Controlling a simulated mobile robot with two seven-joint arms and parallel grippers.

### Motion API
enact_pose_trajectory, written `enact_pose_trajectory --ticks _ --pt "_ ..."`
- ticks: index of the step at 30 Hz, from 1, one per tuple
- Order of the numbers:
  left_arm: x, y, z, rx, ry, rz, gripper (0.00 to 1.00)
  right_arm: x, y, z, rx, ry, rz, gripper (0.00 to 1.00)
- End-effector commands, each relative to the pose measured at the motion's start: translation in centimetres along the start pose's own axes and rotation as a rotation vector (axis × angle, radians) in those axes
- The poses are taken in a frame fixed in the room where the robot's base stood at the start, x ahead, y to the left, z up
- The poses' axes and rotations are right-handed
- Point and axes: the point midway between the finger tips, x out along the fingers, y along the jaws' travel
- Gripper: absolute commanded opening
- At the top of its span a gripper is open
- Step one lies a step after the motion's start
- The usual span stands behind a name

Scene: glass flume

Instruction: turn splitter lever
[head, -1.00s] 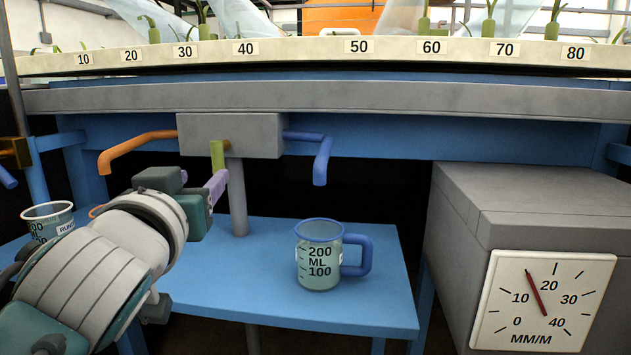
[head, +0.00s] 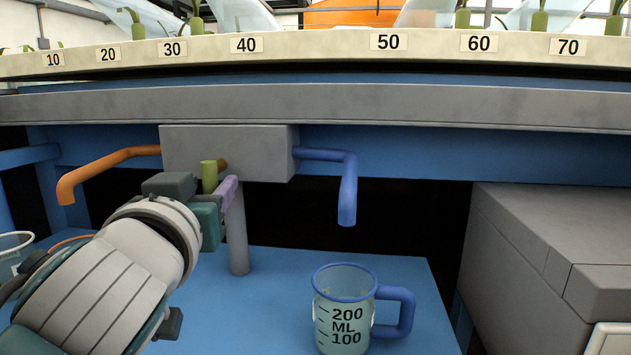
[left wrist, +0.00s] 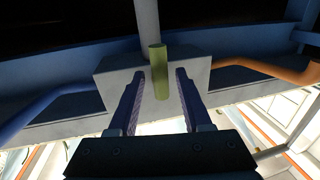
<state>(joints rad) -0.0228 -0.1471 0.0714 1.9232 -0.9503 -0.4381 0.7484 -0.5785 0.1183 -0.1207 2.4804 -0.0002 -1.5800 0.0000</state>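The splitter is a grey box (head: 185,150) under the flume, with an orange pipe (head: 110,165) on its left and a blue pipe (head: 347,185) on its right. Its short olive-green lever (head: 209,176) stands roughly upright at the box front, its lower part hidden by my left gripper (head: 226,188). In the left wrist view the lever (left wrist: 158,72) shows between the two fingers of my left gripper (left wrist: 159,82). The fingers are open, with a visible gap on each side of the lever. My right gripper is in neither view.
A jug with a blue rim and handle (head: 345,312) stands on the blue shelf (head: 280,262), below the blue pipe. Another jug (head: 12,248) is cut off at the left edge. A grey cabinet (head: 540,240) stands at the right. A grey post (head: 237,235) drops below the box.

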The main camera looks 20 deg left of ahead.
Motion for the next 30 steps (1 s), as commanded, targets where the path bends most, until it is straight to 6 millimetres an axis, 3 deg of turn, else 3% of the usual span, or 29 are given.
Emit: enact_pose_trajectory --ticks 2,12,30 --pt "0.0 0.0 0.0 0.0 0.0 0.0 0.39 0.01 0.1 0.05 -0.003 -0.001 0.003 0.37" --pt "0.01 0.0 -0.01 0.0 0.0 0.0 0.0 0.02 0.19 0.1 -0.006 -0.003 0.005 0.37" --pt "0.03 -0.08 0.1 0.052 0.011 0.0 0.0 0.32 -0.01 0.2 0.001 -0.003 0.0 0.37"
